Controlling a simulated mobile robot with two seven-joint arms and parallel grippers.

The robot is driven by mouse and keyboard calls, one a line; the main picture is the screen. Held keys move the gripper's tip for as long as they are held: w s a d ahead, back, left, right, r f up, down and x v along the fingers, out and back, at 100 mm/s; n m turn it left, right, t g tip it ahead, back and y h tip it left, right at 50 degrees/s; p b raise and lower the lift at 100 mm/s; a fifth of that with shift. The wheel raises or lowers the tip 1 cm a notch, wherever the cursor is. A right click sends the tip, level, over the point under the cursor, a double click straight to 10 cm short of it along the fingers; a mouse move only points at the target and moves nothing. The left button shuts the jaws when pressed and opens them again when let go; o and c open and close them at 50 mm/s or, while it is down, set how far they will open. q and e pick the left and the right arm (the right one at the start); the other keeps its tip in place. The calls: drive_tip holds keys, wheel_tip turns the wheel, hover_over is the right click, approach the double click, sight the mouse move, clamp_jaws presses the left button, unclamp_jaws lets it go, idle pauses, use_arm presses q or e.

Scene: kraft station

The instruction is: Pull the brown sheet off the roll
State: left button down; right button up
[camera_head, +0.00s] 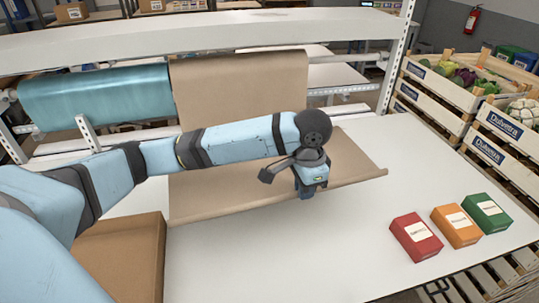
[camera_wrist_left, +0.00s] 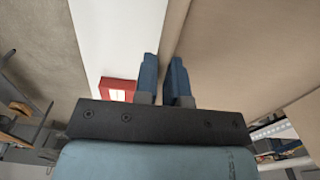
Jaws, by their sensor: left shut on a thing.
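The brown sheet (camera_head: 228,194) hangs from the brown roll (camera_head: 238,88) and runs forward onto the white table. Its front edge is curled and reaches the middle of the table. My left gripper (camera_head: 309,190) is over the right part of that front edge, shut on the sheet. In the left wrist view the left gripper (camera_wrist_left: 165,80) has its two blue fingers close together, with the brown sheet (camera_wrist_left: 240,50) to the right of them. My arm hides part of the sheet. My right gripper is not in view.
A teal roll (camera_head: 95,95) is beside the brown one. Red (camera_head: 416,237), orange (camera_head: 457,226) and green (camera_head: 486,213) boxes stand on the white table (camera_head: 290,260) at right. A cardboard box (camera_head: 120,260) is at front left. Vegetable crates (camera_head: 497,150) stand beyond the right edge.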

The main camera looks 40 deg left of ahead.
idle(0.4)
use_arm(q)
drive_tip(key=s+d+p, duration=0.1)
drive_tip(key=d, duration=0.1)
drive_tip(key=s+d, duration=0.1)
drive_tip(key=s, duration=0.1)
drive_tip(key=shift+s+d+r+p, duration=0.15)
drive_tip(key=shift+d+r+p, duration=0.05)
drive_tip(key=shift+d+p, duration=0.2)
drive_tip(key=shift+r, duration=0.1)
idle(0.6)
